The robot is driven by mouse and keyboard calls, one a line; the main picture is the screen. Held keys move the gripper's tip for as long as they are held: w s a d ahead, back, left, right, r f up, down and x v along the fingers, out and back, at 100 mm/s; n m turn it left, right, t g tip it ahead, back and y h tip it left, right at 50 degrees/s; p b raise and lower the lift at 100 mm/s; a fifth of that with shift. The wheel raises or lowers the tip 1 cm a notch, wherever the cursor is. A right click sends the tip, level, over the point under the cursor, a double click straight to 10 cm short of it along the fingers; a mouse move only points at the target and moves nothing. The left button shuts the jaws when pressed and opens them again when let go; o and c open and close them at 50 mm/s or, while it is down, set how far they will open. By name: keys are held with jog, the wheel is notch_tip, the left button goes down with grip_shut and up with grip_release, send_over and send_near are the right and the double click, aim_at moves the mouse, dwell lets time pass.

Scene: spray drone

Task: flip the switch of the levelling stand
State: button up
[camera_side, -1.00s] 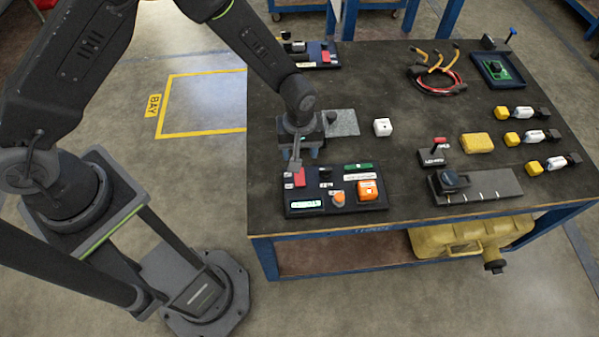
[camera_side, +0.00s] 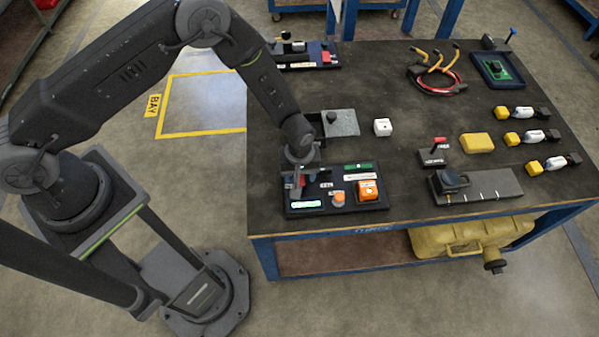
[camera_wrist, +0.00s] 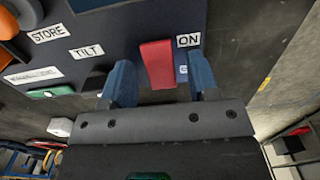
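The panel of the stand (camera_side: 360,204) is a dark board at the front left of the table. In the wrist view, its red switch (camera_wrist: 158,62) is a flat red lever beside a white ON label (camera_wrist: 188,40). My gripper (camera_wrist: 160,75) is open. Its two blue fingers lie on either side of the red switch, with a gap visible on each side. In the side view, my gripper (camera_side: 298,180) is low over the left part of the panel and hides most of the switch. Whether a finger touches the switch, I cannot tell.
The panel also bears an orange block (camera_side: 368,190), an orange knob (camera_side: 338,198) and labels, including TILT (camera_wrist: 87,51) and STORE (camera_wrist: 48,34). Behind my gripper lies a grey plate (camera_side: 342,122). A white cube (camera_side: 382,127) and a red-lever box (camera_side: 434,157) stand to the right.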

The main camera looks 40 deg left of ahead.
jog(key=c, duration=0.9)
jog(key=shift+o, duration=0.2)
jog(key=shift+a+g+h, duration=0.15)
jog(key=shift+g+h, duration=0.45)
jog(key=o, duration=0.9)
jog(key=r, duration=0.4)
jog(key=w+a+r, duration=0.1)
jog(key=r, duration=0.8)
jog(key=shift+w+a+r, duration=0.15)
jog(key=shift+w+r, duration=0.05)
jog(key=shift+r, duration=0.2)
